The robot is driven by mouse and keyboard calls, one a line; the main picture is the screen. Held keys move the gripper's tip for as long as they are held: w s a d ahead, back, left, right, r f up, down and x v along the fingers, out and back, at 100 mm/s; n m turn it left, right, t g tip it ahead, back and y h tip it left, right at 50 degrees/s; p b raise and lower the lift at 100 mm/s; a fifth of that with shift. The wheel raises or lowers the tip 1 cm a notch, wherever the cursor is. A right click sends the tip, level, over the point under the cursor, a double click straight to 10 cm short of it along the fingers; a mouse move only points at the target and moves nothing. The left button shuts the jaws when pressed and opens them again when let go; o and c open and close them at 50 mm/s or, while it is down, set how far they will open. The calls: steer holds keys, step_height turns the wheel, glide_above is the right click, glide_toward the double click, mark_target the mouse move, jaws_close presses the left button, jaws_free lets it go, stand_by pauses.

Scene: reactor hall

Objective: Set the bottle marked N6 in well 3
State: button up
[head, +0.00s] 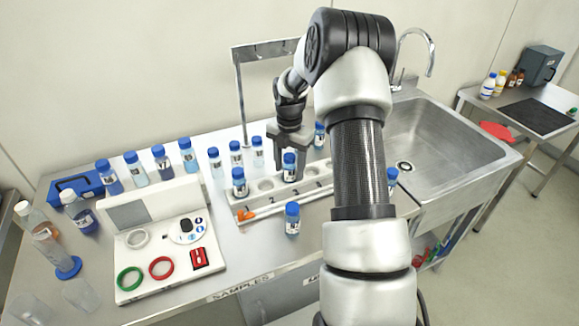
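A white rack (262,207) with a row of round wells sits mid-bench. One blue-capped bottle (239,183) stands at its left end. A second blue-capped bottle (289,168) is upright at the rack's middle, with empty wells showing on both sides. My gripper (290,168) points down at this second bottle, with a dark finger to each side of it in the picture. I cannot tell whether the fingers touch it or whether it is fully seated. Another bottle (292,219) stands on the bench in front of the rack. Labels and well numbers are too small to read.
Several blue-capped bottles (236,154) stand behind the rack. One bottle (392,180) is partly behind my arm, another (319,135) beyond the rack. A white device (165,245) with rings and loose glassware (45,243) are left. A sink (440,140) is right.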

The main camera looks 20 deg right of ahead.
step_height(320, 180, up, 12)
steer(key=shift+r, duration=0.2)
stand_by(0.4)
